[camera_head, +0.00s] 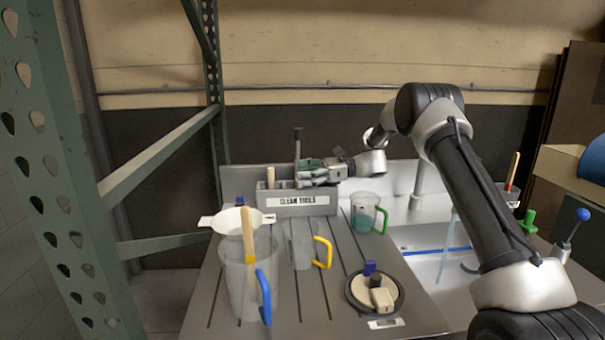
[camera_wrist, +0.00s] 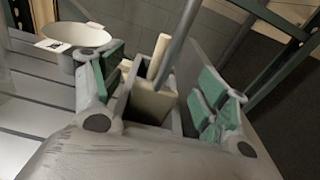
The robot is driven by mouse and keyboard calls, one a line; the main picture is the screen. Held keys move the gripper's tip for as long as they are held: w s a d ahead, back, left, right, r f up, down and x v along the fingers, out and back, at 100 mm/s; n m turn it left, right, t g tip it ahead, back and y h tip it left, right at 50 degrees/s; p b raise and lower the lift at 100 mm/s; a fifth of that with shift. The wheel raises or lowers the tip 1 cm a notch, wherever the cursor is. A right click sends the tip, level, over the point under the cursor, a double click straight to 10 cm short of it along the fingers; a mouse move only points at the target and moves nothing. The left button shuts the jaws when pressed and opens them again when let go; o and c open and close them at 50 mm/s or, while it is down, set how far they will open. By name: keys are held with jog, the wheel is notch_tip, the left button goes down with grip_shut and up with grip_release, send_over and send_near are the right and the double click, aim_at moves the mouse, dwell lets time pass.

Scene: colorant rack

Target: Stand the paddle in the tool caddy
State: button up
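The tool caddy (camera_head: 322,205), a grey box labelled "CLEAN TOOLS", stands at the back of the drainboard. A thin grey shaft with a dark top, seemingly the paddle (camera_head: 298,143), rises upright at the caddy. In the wrist view the paddle's shaft (camera_wrist: 178,42) runs down between my fingers towards the caddy (camera_wrist: 118,97); its lower end is hidden. My gripper (camera_head: 309,172) is just above the caddy. In the wrist view my gripper (camera_wrist: 163,80) is open, its green pads apart on both sides of the shaft and not pressing on it.
A cream handle (camera_wrist: 150,103) stands in the caddy beside the shaft. A clear jug (camera_head: 238,285) holding a wooden-handled tool, a yellow-handled jug (camera_head: 301,247) and a green-handled jug (camera_head: 364,218) stand in front. A round scale (camera_head: 358,303) is front right; the sink (camera_head: 430,268) lies right.

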jog(key=f, duration=0.2)
jog(key=shift+s+f, duration=0.25)
jog(key=shift+f, duration=0.15)
jog(key=d+r, duration=0.3)
jog(key=d, duration=0.4)
jog(key=shift+w+d+r, duration=0.15)
jog(key=shift+w+d, duration=0.1)
jog(key=shift+d, duration=0.05)
jog(key=s+d+r+n+h, duration=0.35)
jog(key=s+r, duration=0.25)
jog(key=s, duration=0.6)
jog(key=s+d+r+n+h, duration=0.3)
jog(key=s+r+n+h, duration=0.2)
jog(key=s, duration=0.7)
jog(key=s+d+n+t+h, duration=0.1)
jog(key=s+d+n+h, duration=0.1)
jog(key=s, duration=0.5)
jog(key=s+d+f+n+t+h, duration=0.1)
jog(key=s+d+n+t+h, duration=0.1)
jog(key=s+d, duration=0.5)
jog(key=s+d+n+t+h, duration=0.1)
jog(key=s+d+n+h, duration=0.3)
jog(key=s, duration=0.4)
jog(key=shift+s+d+f+n, duration=0.25)
jog(key=shift+d+n, duration=0.15)
jog(key=shift+n, duration=0.15)
